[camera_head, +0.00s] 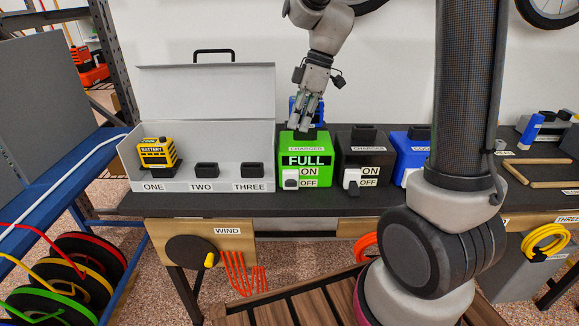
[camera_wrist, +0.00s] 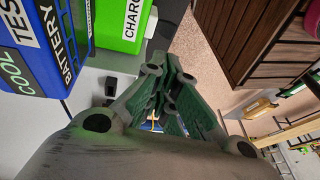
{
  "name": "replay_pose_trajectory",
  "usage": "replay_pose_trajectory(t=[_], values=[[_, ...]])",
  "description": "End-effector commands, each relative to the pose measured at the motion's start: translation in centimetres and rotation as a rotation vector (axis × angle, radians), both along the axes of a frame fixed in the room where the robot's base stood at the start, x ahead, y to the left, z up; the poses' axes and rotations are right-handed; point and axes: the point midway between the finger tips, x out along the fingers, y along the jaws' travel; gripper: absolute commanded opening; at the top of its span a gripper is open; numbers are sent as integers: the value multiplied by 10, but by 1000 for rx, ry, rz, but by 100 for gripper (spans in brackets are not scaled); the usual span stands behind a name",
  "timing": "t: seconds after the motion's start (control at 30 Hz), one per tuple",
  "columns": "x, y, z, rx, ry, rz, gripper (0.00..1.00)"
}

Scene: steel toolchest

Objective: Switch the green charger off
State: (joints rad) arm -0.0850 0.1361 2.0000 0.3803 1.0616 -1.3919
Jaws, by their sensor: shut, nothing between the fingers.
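The green charger (camera_head: 318,148) stands on the dark bench, labelled CHARGER and FULL. Its white switch (camera_head: 290,179) is at the lower left of the front, beside the ON and OFF labels; which way it is set is too small to tell. My gripper (camera_head: 304,126) is shut and empty, pointing down in front of the charger's upper part in the head view; I cannot tell if it touches.
A black charger (camera_head: 365,157) and a blue charger (camera_head: 410,150) stand to the right. On the left an open grey case (camera_head: 210,185) holds a yellow battery (camera_head: 157,153) at ONE; TWO and THREE are empty. A blue object (camera_wrist: 45,45) labelled BATTERY is near the green charger.

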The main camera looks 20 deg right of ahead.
Motion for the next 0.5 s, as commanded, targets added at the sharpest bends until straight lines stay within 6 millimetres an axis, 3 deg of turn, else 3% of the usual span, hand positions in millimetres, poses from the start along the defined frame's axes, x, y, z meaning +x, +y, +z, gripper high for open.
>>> replay_pose_trajectory(t=[0.17,0.5], values=[[-1,5,-13,1,3,0,0],[-6,27,-80,-1,7,0,0]])
